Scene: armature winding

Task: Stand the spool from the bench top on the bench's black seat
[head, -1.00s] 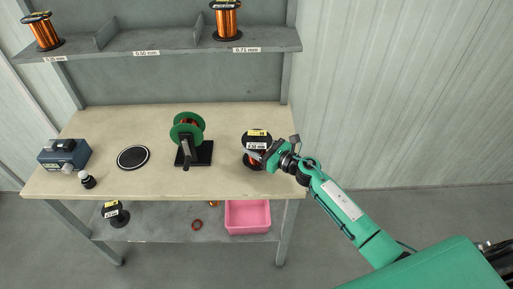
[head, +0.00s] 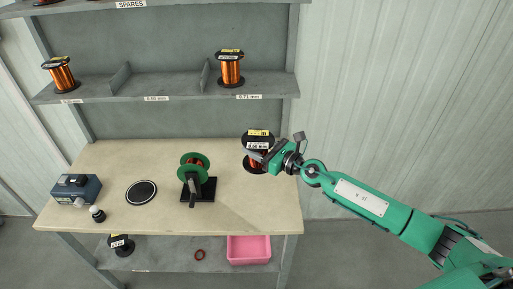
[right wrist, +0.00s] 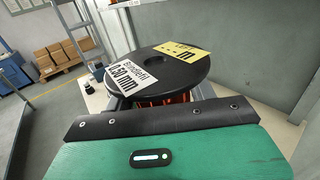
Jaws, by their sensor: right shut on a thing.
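The spool (head: 258,140) has black flanges, copper wire and white and yellow labels on top. My right gripper (head: 267,159) is shut on it from the right side. The spool is upright and appears held above the right part of the bench top (head: 110,160). In the right wrist view its black top flange (right wrist: 158,75) with a 0.50 mm label is close beyond the gripper; the fingertips are mostly hidden. The black seat (head: 141,192) is a round disc with a pale ring, empty, on the left of the bench top. My left gripper is out of view.
A winder with a green reel (head: 195,165) stands between the spool and the seat. A blue box (head: 77,190) and a small bottle (head: 97,214) are left of the seat. Shelves with spools are above; a pink bin (head: 248,249) and another spool (head: 121,245) are below.

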